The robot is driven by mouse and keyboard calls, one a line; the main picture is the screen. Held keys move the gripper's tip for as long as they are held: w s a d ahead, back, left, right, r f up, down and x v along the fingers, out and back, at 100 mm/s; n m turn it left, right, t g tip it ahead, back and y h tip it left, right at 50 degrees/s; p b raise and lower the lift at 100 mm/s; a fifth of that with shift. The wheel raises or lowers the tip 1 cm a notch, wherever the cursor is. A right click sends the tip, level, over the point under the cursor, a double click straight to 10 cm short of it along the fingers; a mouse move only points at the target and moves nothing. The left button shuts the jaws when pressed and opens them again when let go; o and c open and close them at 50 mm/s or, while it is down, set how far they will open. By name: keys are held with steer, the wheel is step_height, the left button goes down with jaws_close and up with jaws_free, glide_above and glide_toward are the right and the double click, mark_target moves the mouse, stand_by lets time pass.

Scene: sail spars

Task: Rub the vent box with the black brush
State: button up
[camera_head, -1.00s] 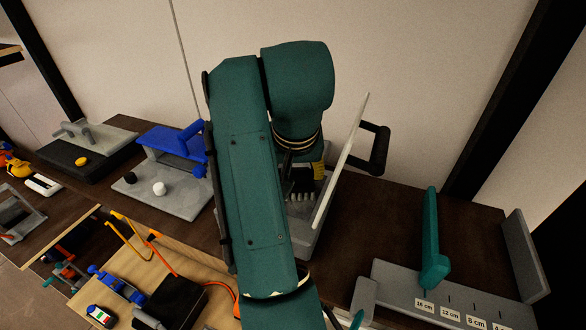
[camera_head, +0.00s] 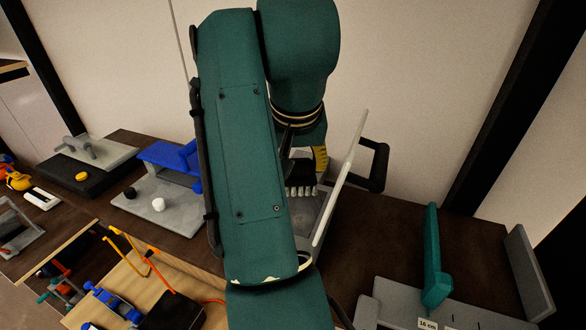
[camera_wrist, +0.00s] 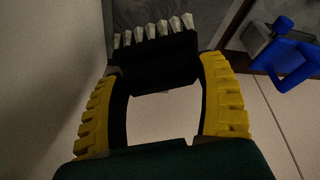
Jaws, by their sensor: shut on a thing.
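The black brush (camera_head: 301,173) has a row of pale bristles. My gripper (camera_wrist: 160,90) has yellow-padded fingers and is shut on the brush's black body (camera_wrist: 160,62), with the bristles pointing away from the palm. A grey box (camera_head: 309,212) with a pale panel (camera_head: 341,178) standing tilted at its right side and a black handle behind it appears to be the vent box. The brush is over the box, left of the panel. My arm covers the box's left part, and I cannot tell if the bristles touch it.
A blue fixture (camera_head: 172,157) on a grey plate, with a black and a white knob, stands left of my arm. A teal upright piece (camera_head: 433,258) stands on a labelled grey gauge at the right. The dark tabletop right of the box is mostly clear.

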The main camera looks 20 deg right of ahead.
steer(key=shift+r, duration=1.45)
